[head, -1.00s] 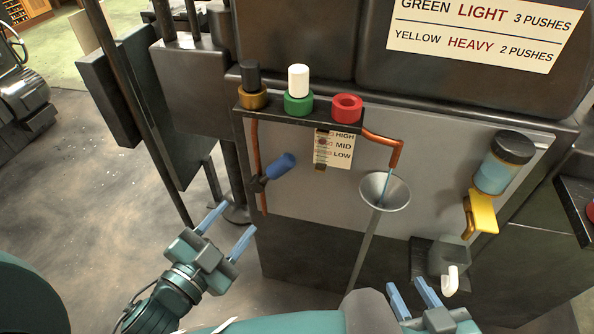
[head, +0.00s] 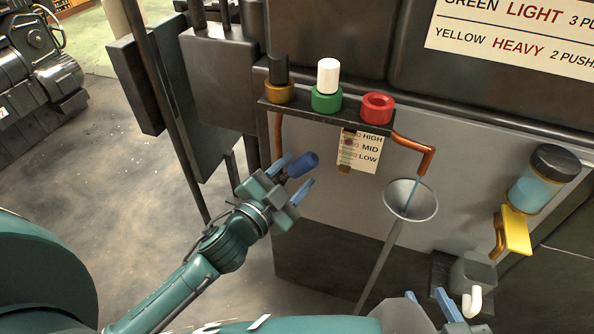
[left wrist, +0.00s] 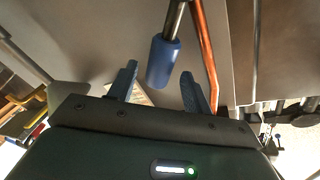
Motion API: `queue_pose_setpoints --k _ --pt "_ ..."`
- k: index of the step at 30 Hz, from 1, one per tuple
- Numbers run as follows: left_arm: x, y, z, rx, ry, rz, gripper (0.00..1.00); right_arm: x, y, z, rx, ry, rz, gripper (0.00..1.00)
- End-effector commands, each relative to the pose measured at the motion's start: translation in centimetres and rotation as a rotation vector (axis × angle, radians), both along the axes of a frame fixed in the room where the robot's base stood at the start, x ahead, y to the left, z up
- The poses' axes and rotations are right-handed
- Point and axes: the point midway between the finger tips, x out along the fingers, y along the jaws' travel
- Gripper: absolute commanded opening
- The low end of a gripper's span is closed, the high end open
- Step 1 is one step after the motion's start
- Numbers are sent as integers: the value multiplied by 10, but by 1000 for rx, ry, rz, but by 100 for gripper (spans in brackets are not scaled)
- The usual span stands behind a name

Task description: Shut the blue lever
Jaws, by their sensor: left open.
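The blue lever (head: 303,165) is a short blue cylindrical handle at the left of the grey panel, pointing up and to the right. My left gripper (head: 294,172) is open, with its fingers spread on either side of the handle. In the left wrist view, the blue handle (left wrist: 163,62) hangs on a metal shaft between and just beyond the two fingertips (left wrist: 160,76). I cannot tell whether either finger touches it. The lever's pivot is hidden behind my gripper in the head view. My right gripper (head: 430,298) is at the bottom edge, fingers apart and apparently empty.
A rack (head: 325,116) with black, white and red-topped fittings sits above the lever. A copper pipe (head: 412,142) leads to a metal funnel (head: 410,199), where a thin blue stream shows. A level card (head: 362,150), blue jar (head: 537,186) and yellow bracket (head: 513,232) are to the right.

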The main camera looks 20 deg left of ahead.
Motion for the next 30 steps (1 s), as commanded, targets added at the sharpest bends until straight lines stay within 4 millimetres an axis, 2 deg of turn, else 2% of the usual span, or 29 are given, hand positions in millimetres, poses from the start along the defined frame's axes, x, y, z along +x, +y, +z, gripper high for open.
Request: queue_pose_setpoints --k 6,14,30 --pt "13 -4 0 0 1 1 50 0 1 -1 -3 1 3 36" --pt "13 -4 0 0 1 1 50 0 1 -1 -2 0 4 36" --pt "13 -4 0 -1 1 1 5 0 1 -1 -2 0 4 36"
